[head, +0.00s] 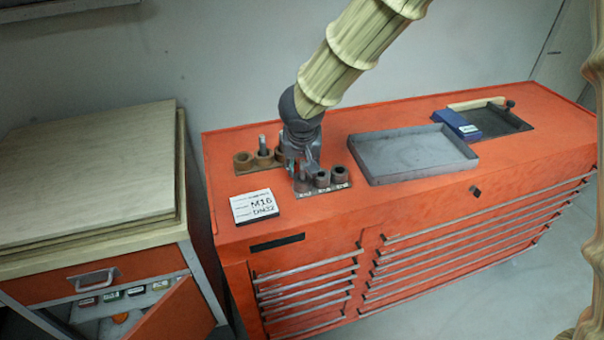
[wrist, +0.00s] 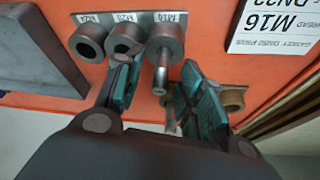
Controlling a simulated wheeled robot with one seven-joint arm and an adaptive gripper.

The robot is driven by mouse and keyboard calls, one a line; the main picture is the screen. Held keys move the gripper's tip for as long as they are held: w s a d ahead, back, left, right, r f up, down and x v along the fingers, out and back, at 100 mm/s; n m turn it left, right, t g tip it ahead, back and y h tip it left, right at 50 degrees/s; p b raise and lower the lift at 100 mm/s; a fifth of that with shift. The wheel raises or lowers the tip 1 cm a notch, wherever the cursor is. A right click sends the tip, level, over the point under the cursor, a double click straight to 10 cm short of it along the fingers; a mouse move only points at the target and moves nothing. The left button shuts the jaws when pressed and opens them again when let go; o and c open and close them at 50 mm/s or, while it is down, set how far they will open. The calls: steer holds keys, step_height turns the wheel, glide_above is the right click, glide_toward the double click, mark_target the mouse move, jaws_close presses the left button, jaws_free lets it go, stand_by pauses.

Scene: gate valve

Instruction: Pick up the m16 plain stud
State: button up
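The M16 plain stud (wrist: 161,75) is a grey metal rod in the grey round holder (wrist: 166,38) whose upside-down label reads M16. My gripper (wrist: 160,80) is open, with one green-padded finger to each side of the stud; I cannot tell whether either touches it. In the head view my gripper (head: 301,160) points down over the leftmost grey holder (head: 302,184) and hides the stud. Another stud (head: 262,143) stands upright in the tan holders behind; part of it shows between my fingers in the wrist view (wrist: 171,115).
Two more grey holders (head: 322,179) stand beside the M16 one. The tan holders (head: 243,161) are close behind. A card reading M16 DN32 (head: 254,206) lies to the left. A shallow grey tray (head: 412,152) and a blue box (head: 458,125) are to the right on the orange cabinet (head: 400,203).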

jaws_close()
steer(key=shift+r, duration=0.1)
